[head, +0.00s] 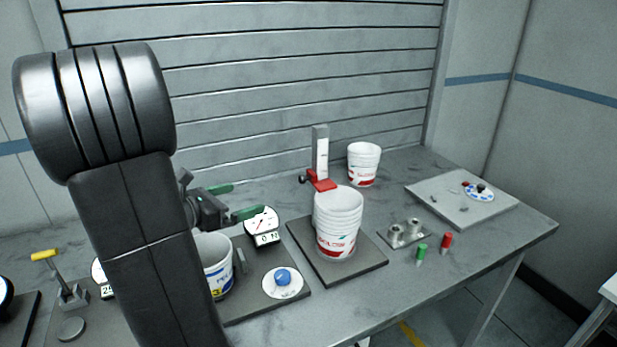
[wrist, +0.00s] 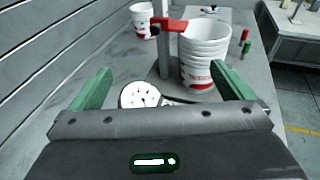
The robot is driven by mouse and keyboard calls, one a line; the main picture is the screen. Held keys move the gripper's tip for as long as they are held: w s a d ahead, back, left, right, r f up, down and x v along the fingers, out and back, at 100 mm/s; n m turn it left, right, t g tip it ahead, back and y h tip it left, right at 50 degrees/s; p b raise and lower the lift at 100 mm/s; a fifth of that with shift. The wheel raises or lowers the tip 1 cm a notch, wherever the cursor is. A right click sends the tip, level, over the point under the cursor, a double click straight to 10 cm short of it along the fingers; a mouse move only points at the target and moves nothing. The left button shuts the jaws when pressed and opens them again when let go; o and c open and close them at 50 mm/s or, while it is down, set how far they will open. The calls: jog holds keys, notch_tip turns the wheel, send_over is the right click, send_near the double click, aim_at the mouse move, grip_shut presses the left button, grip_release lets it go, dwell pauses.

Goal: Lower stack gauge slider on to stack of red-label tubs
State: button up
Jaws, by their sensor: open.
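The stack of red-label tubs (head: 338,222) stands upright on a dark base plate (head: 374,268); the nested white tubs also show in the wrist view (wrist: 205,55). Behind it rises the gauge post (head: 320,146) with a white scale. The red slider (head: 321,183) is on this post, with its arm reaching toward the stack's rim; it also shows in the wrist view (wrist: 170,25). I cannot tell whether it touches the top tub. My gripper (head: 240,202) is open and empty, left of the stack; its green fingers spread apart in the wrist view (wrist: 160,90).
A single red-label tub (head: 363,164) stands behind. A dial gauge (head: 262,226), a blue-label tub (head: 215,264) and a blue knob (head: 283,277) are near my arm. Green (head: 421,254) and red (head: 446,243) pegs and a grey panel (head: 462,200) are to the right.

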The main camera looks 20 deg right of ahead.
jog(key=shift+v, duration=1.3)
jog(key=shift+d, duration=0.1)
jog(key=b+x, duration=0.1)
jog(key=x, duration=0.5)
jog(key=shift+w+d, duration=0.15)
jog(key=shift+d, duration=0.15)
jog(key=shift+f, duration=0.1)
jog(key=shift+d, duration=0.1)
